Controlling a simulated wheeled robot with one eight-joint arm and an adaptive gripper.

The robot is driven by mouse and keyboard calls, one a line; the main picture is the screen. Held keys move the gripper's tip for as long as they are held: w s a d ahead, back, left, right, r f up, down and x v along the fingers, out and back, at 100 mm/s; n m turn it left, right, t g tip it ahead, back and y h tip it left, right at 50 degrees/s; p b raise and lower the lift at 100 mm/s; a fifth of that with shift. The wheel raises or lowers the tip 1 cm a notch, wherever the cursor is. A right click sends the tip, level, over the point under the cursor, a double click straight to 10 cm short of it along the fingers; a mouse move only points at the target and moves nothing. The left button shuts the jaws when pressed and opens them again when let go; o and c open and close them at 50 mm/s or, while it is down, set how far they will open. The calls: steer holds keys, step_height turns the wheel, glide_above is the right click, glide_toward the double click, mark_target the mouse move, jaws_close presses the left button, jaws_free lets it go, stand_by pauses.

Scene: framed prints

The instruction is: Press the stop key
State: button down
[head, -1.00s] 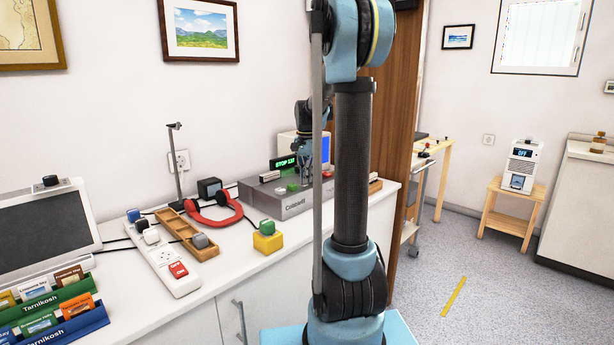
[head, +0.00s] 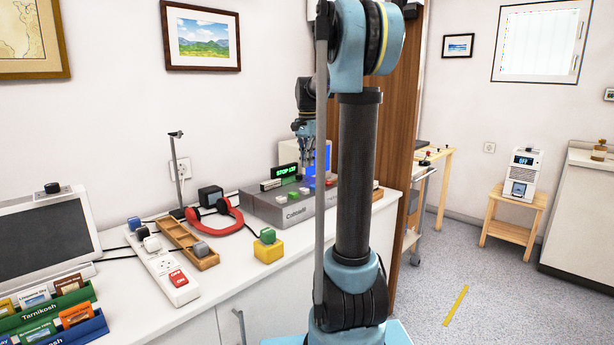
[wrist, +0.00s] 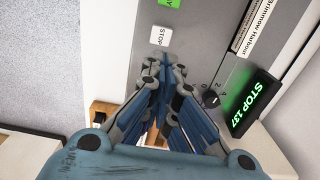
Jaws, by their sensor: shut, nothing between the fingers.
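The stop key is a white square key marked STOP (wrist: 161,35) on the grey console's top, in the wrist view. My gripper (wrist: 165,68) is shut and empty, its fingertips just below the key in that picture; the key is uncovered and I see no contact. In the head view my gripper (head: 308,164) hangs above the console (head: 297,212), fingers down, with a gap to its top. The console's display (head: 286,171) reads STOP 137 in green; it also shows in the wrist view (wrist: 255,103). Which key is the stop key cannot be told in the head view.
A green key (wrist: 170,3) lies beyond the stop key. A dark knob (wrist: 211,99) sits near the display. On the counter are red headphones (head: 222,221), a yellow block with a green top (head: 268,249), a wooden tray (head: 207,261) and a power strip (head: 160,266).

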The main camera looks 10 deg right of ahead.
steer(key=shift+r, duration=1.95)
steer(key=s+f+n+t, duration=0.1)
steer(key=s+f+n, duration=0.25)
steer(key=s, duration=0.75)
steer(key=s+f+n, duration=0.2)
steer(key=s+f, duration=0.3)
steer(key=s, duration=0.5)
steer(key=s+f+n+t, duration=0.1)
steer(key=s+f+n, duration=0.4)
steer(key=s+f, duration=1)
steer(key=shift+s+a+f, duration=0.2)
steer(key=shift+a+f, duration=0.2)
steer(key=shift+f, duration=0.35)
steer(key=shift+n, duration=0.25)
